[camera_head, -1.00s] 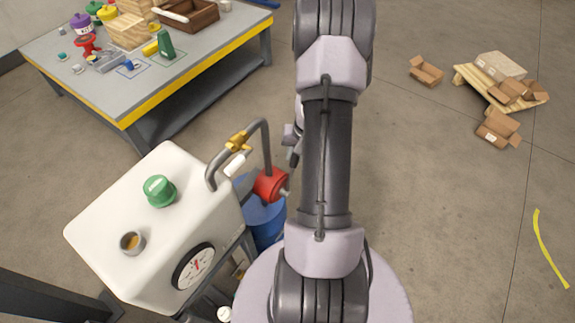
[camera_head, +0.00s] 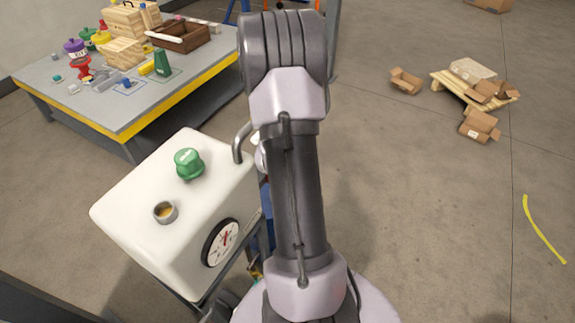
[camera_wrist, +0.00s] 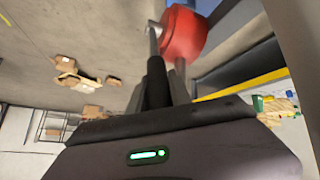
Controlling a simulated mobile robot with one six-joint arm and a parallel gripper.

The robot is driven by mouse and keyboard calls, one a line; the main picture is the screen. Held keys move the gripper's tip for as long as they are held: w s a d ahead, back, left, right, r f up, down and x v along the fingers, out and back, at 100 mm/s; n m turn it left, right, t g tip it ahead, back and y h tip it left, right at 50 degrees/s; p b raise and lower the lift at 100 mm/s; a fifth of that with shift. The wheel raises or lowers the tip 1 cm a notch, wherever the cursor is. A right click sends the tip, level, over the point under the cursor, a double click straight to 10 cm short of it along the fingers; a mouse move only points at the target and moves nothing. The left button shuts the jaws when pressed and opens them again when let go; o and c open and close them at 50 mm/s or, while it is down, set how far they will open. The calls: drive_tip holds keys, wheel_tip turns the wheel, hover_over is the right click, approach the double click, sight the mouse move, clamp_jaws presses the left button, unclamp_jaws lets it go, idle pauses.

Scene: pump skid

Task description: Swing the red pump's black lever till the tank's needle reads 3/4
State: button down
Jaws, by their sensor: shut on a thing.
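The white tank (camera_head: 150,200) stands left of my arm in the head view. Its round gauge (camera_head: 221,242) faces front with a red needle that looks close to upright; the scale marks are too small to read. In the wrist view the red pump (camera_wrist: 184,38) is just beyond my gripper (camera_wrist: 157,88). A thin metal rod runs beside the pump to the black lever grip (camera_wrist: 156,78). My gripper is shut on this black lever. In the head view my arm hides the pump, the lever and my gripper.
A green cap (camera_head: 189,163) and an open filler neck (camera_head: 166,212) stand on the tank top. A grey pipe (camera_head: 240,142) rises behind it. A yellow-edged workbench (camera_head: 95,105) is at back left. Cartons on a pallet (camera_head: 470,90) lie far right, with open floor before them.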

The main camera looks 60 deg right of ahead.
drive_tip(key=shift+a+h, duration=0.2)
drive_tip(key=shift+h, duration=0.1)
drive_tip(key=c, duration=1.2)
unclamp_jaws()
drive_tip(key=shift+f, duration=0.1)
drive_tip(key=p+v, duration=1.7)
drive_tip(key=p, duration=0.2)
drive_tip(key=shift+s+r, duration=0.1)
drive_tip(key=shift+r, duration=0.15)
drive_tip(key=shift+f, duration=0.1)
